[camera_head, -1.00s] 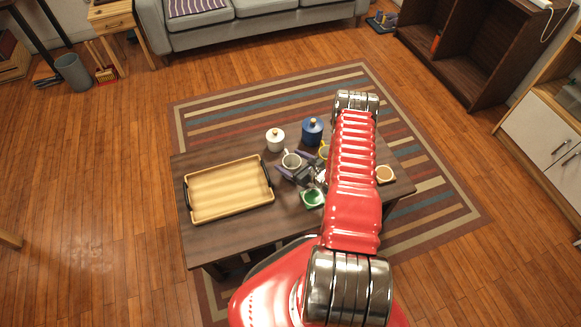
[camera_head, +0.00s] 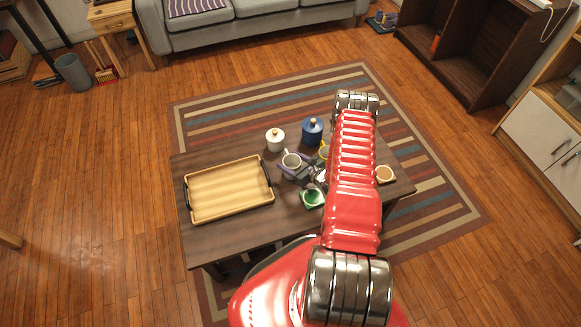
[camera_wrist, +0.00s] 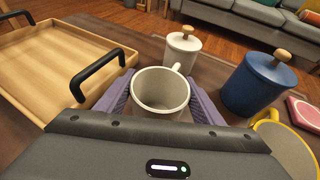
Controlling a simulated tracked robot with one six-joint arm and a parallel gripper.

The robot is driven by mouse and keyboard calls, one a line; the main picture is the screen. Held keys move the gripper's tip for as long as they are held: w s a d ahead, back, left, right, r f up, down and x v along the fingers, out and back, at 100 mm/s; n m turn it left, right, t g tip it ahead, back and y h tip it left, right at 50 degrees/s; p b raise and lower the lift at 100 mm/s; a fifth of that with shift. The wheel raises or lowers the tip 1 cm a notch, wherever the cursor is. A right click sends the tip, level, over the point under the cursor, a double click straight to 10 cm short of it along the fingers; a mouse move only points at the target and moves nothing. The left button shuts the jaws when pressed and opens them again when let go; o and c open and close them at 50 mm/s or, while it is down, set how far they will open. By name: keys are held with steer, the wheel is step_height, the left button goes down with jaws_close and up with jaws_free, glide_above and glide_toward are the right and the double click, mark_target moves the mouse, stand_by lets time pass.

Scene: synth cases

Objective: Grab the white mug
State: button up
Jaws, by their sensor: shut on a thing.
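The white mug (camera_wrist: 161,92) stands upright between the two purple-padded fingers of my gripper (camera_wrist: 162,106) in the wrist view, with its handle toward the back right. My gripper is shut on it, one finger on each side. The mug looks empty inside. In the head view the white mug (camera_head: 291,160) is on the dark table, with my gripper (camera_head: 293,169) around it from the lower right. I cannot tell whether it is lifted off the table. My gripper hides its lower part.
A wooden tray (camera_head: 229,211) with black handles lies to the left. A white lidded jar (camera_head: 275,141) and a blue lidded jar (camera_head: 312,132) stand behind. A yellow mug (camera_wrist: 284,147) is close on the right. A green bowl (camera_head: 312,198) is in front.

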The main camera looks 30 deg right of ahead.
steer(key=c, duration=0.3)
steer(key=shift+r, duration=0.1)
steer(key=shift+r, duration=4.9)
